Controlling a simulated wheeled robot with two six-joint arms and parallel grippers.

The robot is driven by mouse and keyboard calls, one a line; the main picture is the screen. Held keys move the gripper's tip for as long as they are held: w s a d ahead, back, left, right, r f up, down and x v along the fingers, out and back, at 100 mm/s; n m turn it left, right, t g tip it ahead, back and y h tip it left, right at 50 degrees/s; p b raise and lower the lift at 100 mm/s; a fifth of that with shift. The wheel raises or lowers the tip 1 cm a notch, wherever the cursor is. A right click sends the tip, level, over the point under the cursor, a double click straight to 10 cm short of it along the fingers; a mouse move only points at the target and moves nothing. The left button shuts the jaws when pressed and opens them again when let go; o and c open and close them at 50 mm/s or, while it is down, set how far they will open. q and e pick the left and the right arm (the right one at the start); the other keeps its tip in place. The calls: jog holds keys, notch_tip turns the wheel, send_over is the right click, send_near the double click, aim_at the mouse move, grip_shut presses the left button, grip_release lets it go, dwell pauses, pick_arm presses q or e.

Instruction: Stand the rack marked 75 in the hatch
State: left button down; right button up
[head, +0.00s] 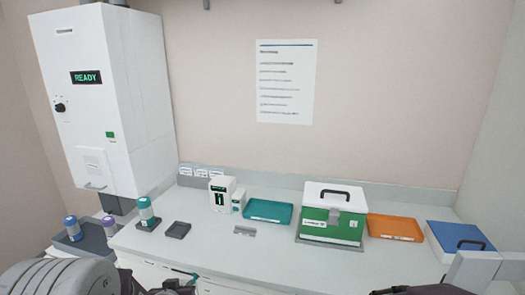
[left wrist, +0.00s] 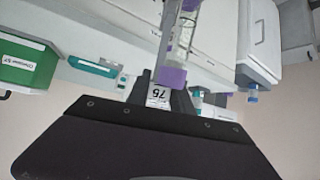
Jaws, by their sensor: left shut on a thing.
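My left gripper (left wrist: 160,80) is shut on a small rack with a white label marked 75 (left wrist: 158,93). A clear tube with a purple cap (left wrist: 172,77) shows close to the label. In the head view only dark parts of my left gripper (head: 172,287) show at the bottom edge, and the rack cannot be made out. A white wall cabinet (head: 90,130) with a READY display stands at the left. Its lower front has a small panel with a handle (head: 95,187); I cannot tell whether this is the hatch. My right gripper's fingers are not visible.
Capped containers stand at the left, one blue-capped (head: 72,228). The middle front counter is mostly clear.

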pick_arm(q)
jog(key=s+a+f+m+h, duration=0.3)
jog(key=a+f, duration=0.5)
jog(key=f, duration=0.2)
jog(key=s+d+m+g+h, duration=0.2)
jog(key=d+m+h, duration=0.1)
jog(key=d, duration=0.3)
jog(key=s+d+m+g+h, duration=0.2)
jog(key=s+d+m+h, duration=0.1)
jog(key=d+m, duration=0.3)
jog(key=shift+s+r+h, duration=0.25)
jog(key=shift+s+h, duration=0.05)
jog(key=shift+s, duration=0.05)
jog(key=shift+a, duration=0.1)
